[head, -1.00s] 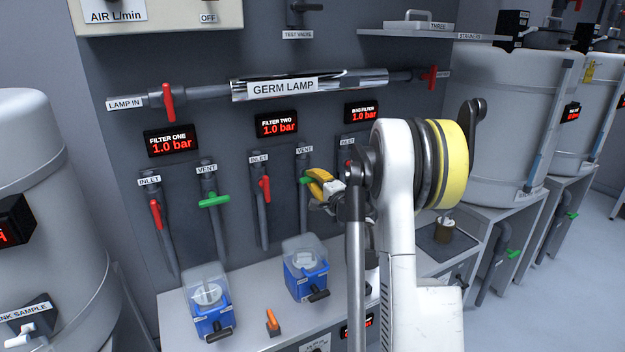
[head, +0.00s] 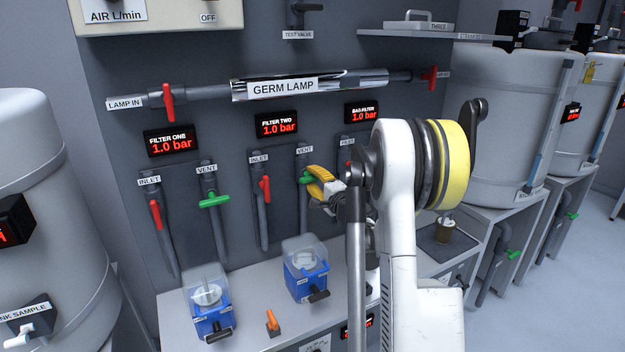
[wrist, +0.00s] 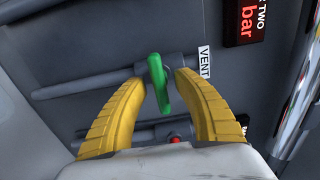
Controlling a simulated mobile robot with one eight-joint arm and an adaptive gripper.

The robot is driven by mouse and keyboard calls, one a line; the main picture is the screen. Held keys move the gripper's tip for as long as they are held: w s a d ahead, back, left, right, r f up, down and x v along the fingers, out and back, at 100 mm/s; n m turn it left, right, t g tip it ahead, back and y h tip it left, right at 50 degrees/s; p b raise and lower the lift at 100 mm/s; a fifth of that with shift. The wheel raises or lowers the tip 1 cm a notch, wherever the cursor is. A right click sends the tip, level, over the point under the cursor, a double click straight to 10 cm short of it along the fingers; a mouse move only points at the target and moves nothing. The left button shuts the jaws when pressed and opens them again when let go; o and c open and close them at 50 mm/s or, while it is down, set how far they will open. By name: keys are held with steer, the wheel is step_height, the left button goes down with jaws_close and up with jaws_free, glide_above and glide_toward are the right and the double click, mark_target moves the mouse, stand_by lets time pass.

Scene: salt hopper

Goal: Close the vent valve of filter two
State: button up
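The green vent valve handle of filter two (wrist: 159,84) lies across its grey pipe in the wrist view, beside the VENT label (wrist: 204,63). My gripper (wrist: 160,78) is open, with one yellow finger on each side of the handle. A gap shows on the left of the handle; the right finger is close to it, and I cannot tell if it touches. In the head view my gripper (head: 320,183) is at the vent pipe and hides most of the handle (head: 304,180). The FILTER TWO display (head: 277,124) reads 1.0 bar.
Filter two's red inlet handle (head: 265,188) is just left of the vent. Filter one's green vent handle (head: 214,201) lies across its pipe farther left. Blue-based clear units (head: 309,284) stand on the bench below. The germ lamp (head: 300,86) runs above.

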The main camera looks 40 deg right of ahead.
steer(key=v, duration=1.2)
steer(key=a+r+n+g+y, duration=0.1)
steer(key=a+n+g+y, duration=0.75)
steer(key=a, duration=1.95)
steer(key=s+a+f+n+h, duration=0.1)
steer(key=s+a+n, duration=0.2)
steer(key=s, duration=0.3)
steer(key=s+a+f+n+g+h, duration=0.1)
steer(key=s+a+n, duration=0.2)
steer(key=s+n, duration=0.2)
steer(key=s+a+f+n+h, duration=0.2)
steer(key=s+a+n, duration=0.2)
steer(key=s, duration=0.4)
steer(key=shift+g, duration=0.35)
